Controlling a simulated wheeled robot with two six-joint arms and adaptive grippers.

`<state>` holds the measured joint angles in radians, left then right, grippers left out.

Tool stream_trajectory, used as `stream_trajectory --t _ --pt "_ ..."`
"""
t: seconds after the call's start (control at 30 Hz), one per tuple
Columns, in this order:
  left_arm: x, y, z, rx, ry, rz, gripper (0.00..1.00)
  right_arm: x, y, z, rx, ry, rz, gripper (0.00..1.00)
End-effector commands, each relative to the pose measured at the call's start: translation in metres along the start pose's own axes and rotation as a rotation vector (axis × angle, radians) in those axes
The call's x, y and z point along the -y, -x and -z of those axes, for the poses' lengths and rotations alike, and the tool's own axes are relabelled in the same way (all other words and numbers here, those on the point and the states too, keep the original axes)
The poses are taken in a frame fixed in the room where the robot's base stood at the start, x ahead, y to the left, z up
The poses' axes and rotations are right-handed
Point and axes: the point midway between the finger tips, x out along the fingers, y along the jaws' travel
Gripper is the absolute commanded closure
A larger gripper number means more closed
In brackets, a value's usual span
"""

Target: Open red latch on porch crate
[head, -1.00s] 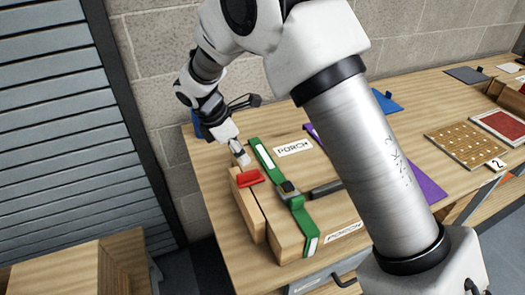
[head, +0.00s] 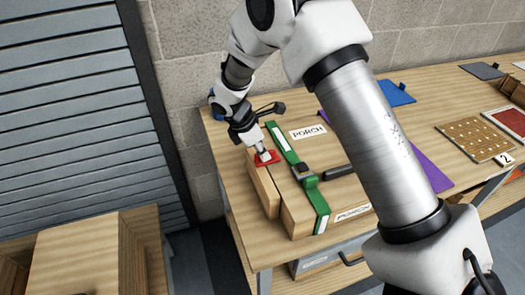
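The porch crate (head: 296,215) is a light wooden box on the table, with white PORCH labels and a green strap (head: 312,192) across it. The red latch (head: 272,158) lies on top at the crate's left end. My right gripper (head: 263,153) reaches down from above with its pale tip over the red latch. The tip overlaps the latch in the picture and seems to touch it. Its fingers are too small to show whether they are apart, and part of the latch is hidden. My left gripper is out of view.
A dark handle (head: 336,172) sticks out right of the strap's black buckle. A purple panel (head: 432,172), a blue panel (head: 396,93) and a peg board (head: 474,142) lie to the right. Slatted shutter (head: 70,110) and a wooden box (head: 75,255) stand left.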

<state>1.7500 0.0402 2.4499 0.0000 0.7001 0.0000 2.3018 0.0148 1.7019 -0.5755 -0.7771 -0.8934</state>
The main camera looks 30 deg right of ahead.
Motion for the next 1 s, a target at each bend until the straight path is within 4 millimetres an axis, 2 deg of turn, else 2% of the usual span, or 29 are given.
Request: stream_trajectory --t 0.47,1.0 --pt "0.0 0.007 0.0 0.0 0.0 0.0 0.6 0.003 -0.002 -0.001 0.003 -0.08 0.041 1.0" --pt "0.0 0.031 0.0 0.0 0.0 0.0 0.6 0.01 -0.001 0.0 0.006 -0.494 0.216 1.0"
